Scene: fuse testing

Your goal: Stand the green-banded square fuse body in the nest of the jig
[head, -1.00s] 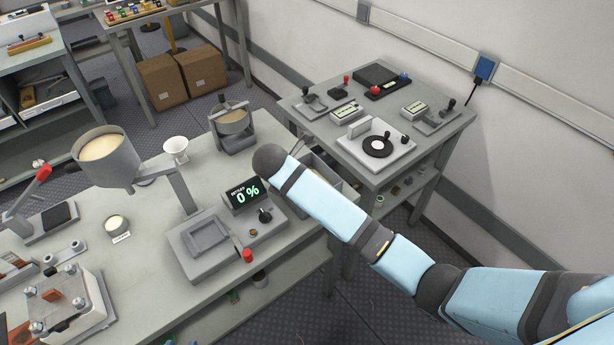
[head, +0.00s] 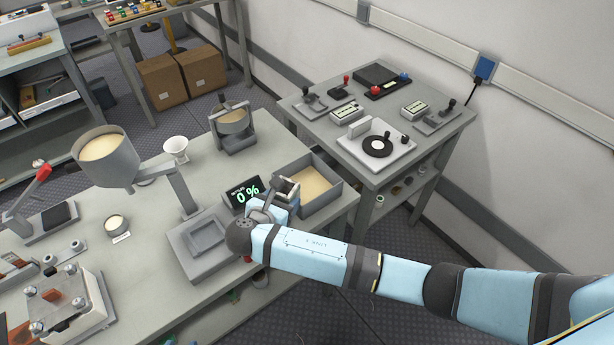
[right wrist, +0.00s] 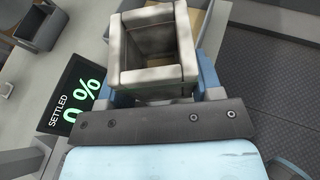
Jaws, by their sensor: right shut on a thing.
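My right gripper (head: 276,203) is shut on a hollow, off-white square fuse body (head: 288,188), just right of the percent display. In the right wrist view the body (right wrist: 155,78) sits between the blue fingers, its square opening facing the camera. The jig (head: 183,244) is a grey block on the bench with a square, walled nest (head: 207,233). The nest looks empty and lies left of my gripper; my wrist is close to the jig's right side. My left gripper is not in view.
A grey tray (head: 328,203) of sand-coloured grains stands right beside the held body. The display (head: 245,193) reads 0 %. A side table (head: 340,140) holds instruments.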

